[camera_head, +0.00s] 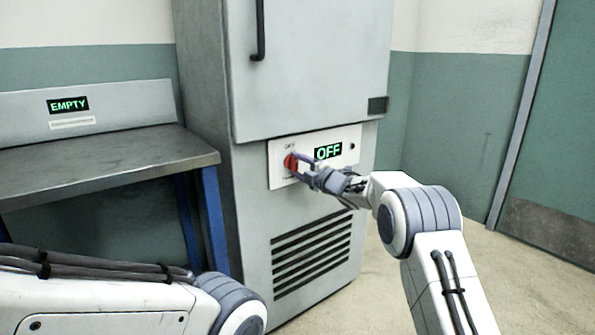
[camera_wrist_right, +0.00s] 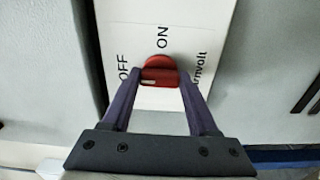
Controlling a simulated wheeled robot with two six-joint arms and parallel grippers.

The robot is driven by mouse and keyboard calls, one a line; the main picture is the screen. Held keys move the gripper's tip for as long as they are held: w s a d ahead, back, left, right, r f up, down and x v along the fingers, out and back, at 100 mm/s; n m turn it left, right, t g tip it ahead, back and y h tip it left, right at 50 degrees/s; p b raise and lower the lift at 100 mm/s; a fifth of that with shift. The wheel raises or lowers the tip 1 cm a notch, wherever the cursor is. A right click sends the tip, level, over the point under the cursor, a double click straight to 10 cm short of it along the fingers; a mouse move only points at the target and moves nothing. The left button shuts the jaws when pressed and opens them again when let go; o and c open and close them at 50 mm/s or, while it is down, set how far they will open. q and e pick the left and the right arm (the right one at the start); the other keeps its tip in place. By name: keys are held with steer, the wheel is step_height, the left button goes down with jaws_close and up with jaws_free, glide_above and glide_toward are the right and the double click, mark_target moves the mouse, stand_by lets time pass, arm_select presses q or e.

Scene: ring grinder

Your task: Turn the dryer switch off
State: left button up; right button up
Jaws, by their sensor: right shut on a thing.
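The dryer (camera_head: 300,80) is a tall grey cabinet with a white control panel (camera_head: 345,138) low on its front. The panel's display (camera_head: 328,150) reads "OFF" in green. The red dryer switch (camera_head: 290,162) is at the panel's left. My right gripper (camera_head: 299,165) is at the switch, with its fingers shut on it. In the right wrist view, the red switch (camera_wrist_right: 160,72) sits between the two fingertips (camera_wrist_right: 160,84), beside the labels "OFF" and "ON". Of my left arm only a part shows at the lower left; its gripper is out of view.
A metal table (camera_head: 110,165) with blue legs stands left of the dryer, under a sign (camera_head: 68,105) reading "EMPTY". A vent grille (camera_head: 312,250) is below the panel. A green door (camera_head: 555,150) is at the right, with clear floor (camera_head: 470,250) before it.

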steer(key=shift+f, duration=0.1)
stand_by(0.5)
steer(key=o, duration=1.4)
steer(key=v, duration=1)
steer(key=shift+s+d+p, duration=0.1)
steer(key=shift+s+p, duration=0.1)
steer(key=shift+p, duration=0.15)
